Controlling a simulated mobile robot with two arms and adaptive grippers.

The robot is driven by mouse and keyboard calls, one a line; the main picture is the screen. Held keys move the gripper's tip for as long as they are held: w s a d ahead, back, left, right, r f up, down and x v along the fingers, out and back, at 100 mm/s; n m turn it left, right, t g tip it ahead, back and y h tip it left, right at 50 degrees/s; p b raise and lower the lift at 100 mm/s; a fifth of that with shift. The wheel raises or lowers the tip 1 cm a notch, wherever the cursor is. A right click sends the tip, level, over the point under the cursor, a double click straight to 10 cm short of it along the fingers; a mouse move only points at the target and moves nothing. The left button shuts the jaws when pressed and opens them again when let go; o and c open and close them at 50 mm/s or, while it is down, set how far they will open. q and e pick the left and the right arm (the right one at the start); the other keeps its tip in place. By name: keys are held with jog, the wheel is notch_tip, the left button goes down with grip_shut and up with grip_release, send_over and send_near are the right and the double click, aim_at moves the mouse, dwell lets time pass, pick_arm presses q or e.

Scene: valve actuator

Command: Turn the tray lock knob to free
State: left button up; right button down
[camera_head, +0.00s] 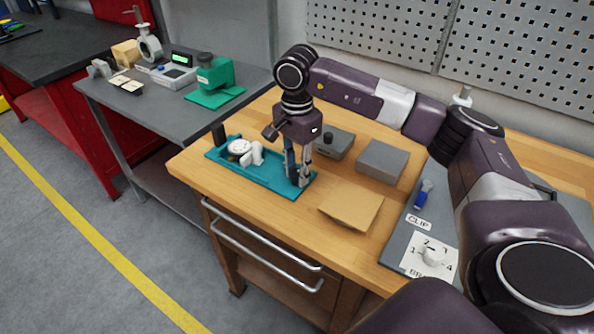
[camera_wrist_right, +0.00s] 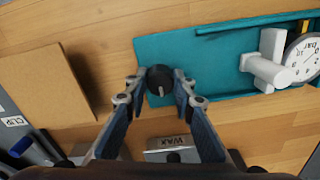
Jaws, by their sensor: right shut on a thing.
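The teal tray (camera_head: 222,156) lies on the wooden workbench in the head view, and its edge region also shows in the right wrist view (camera_wrist_right: 215,65). In the wrist view a round black knob (camera_wrist_right: 158,74) with a pale pointer line sits at the tray's end. The pointer faces the bottom of that picture. My right gripper (camera_head: 299,180) points down over the near right end of the tray, and its fingers are shut on the knob from both sides. My left gripper is not in view.
A white valve part with a gauge (camera_head: 241,148) sits in the tray. A grey box marked WAX (camera_wrist_right: 172,142), a grey block (camera_head: 383,158) and a tan pad (camera_head: 351,205) are close by. A numbered dial panel (camera_head: 430,255) is farther right.

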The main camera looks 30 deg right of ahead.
aim_at(297, 172)
jog(key=c, duration=1.6)
grip_release()
jog(key=shift+r, duration=0.1)
notch_tip(297, 172, up, 12)
jog(key=shift+f, duration=0.1)
